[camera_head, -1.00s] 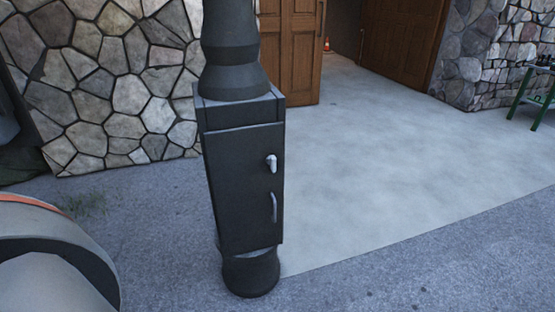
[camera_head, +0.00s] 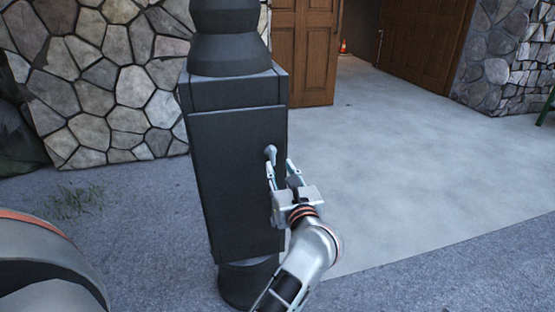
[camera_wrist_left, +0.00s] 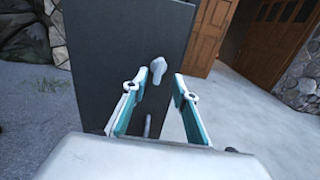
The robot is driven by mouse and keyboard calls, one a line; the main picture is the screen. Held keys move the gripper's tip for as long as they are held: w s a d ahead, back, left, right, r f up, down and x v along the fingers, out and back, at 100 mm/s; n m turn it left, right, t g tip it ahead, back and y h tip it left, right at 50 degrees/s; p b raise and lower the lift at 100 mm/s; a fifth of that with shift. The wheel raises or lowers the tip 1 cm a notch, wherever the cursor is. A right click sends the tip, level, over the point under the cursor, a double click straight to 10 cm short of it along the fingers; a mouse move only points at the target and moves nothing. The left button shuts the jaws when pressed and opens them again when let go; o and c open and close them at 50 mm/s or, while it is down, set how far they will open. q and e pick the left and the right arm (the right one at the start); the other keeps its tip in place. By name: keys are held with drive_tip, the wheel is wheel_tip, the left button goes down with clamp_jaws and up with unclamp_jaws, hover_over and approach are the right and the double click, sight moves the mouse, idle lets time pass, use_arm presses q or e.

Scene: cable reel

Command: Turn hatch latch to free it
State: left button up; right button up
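A dark grey hatch door (camera_head: 235,185) is set in the front of a box-shaped post and looks shut. Its small pale latch (camera_head: 270,152) is near the door's right edge; it also shows in the left wrist view (camera_wrist_left: 157,70), ahead of the fingertips. My left gripper (camera_head: 279,168) is open, in front of the door just below and right of the latch. In the left wrist view its two teal-lined fingers (camera_wrist_left: 160,88) stand apart with nothing gripped. Contact with the latch cannot be told. A pale handle (camera_wrist_left: 147,125) is below the latch, partly hidden. My right gripper is not in view.
The post has a rounded dark column (camera_head: 230,40) above the box. A stone wall (camera_head: 100,80) stands behind at left, and wooden doors (camera_head: 305,50) behind at right. The pale concrete floor (camera_head: 420,150) right of the post is clear.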

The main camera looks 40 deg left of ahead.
sight(274, 154)
use_arm(q)
drive_tip(key=x, duration=0.7)
drive_tip(key=shift+w+a, duration=0.2)
drive_tip(key=shift+a, duration=0.05)
clamp_jaws()
